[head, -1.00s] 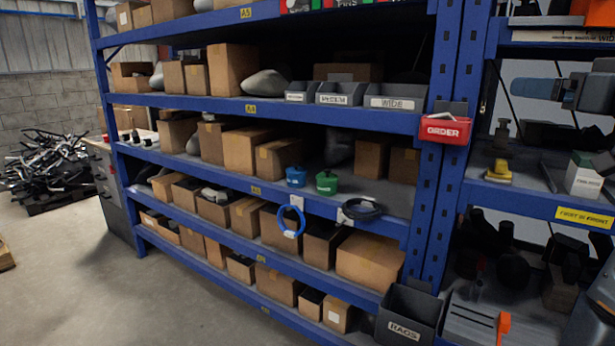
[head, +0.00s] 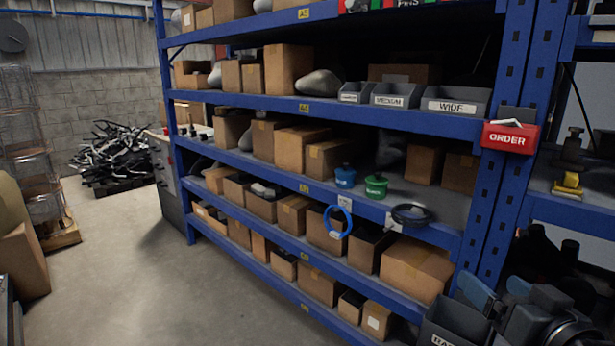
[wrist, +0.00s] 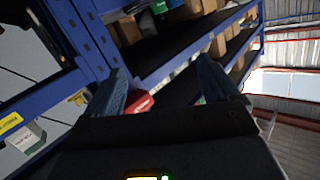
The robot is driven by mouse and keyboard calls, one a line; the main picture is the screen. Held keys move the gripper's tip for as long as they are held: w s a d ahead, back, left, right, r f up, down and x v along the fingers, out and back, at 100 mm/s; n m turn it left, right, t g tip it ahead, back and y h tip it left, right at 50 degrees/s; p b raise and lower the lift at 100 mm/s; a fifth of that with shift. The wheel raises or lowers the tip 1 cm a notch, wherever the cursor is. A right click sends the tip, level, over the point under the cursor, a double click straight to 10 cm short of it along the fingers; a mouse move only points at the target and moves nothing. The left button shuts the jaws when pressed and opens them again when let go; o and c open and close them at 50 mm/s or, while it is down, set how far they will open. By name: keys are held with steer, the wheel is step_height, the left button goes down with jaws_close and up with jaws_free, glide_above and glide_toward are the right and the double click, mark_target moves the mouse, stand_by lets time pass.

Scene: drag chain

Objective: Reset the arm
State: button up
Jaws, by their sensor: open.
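My gripper shows in the wrist view (wrist: 162,85) with its two blue fingers spread wide apart and nothing between them. In the head view, blue and dark parts of my arm's end show at the lower right corner, in front of the shelving and near the dark bin. Beyond the fingers in the wrist view, the blue shelf frame (wrist: 92,42) and the red order box (wrist: 138,102) appear tilted. The gripper looks apart from both.
Blue shelving (head: 330,118) with cardboard boxes fills the middle and right. A blue pot (head: 345,177), green pot (head: 376,187), blue ring (head: 338,221) and black coil (head: 410,214) are there. Wire cages (head: 20,140) stand left. Grey floor (head: 130,270) is clear in front.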

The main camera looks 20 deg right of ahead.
steer(key=s+a+f+n+y, duration=0.1)
steer(key=s+a+f, duration=0.4)
steer(key=s+a, duration=0.15)
steer(key=s+a+f+n+y, duration=0.1)
steer(key=s+a+f+n, duration=0.1)
steer(key=s+a+f, duration=0.4)
steer(key=s+a+r+n+y, duration=0.2)
steer(key=s+a+n+y, duration=0.1)
steer(key=s+a, duration=0.6)
steer(key=s, duration=0.3)
steer(key=shift+s+r+y, duration=0.2)
steer(key=shift+s+y, duration=0.05)
steer(key=shift+y, duration=0.05)
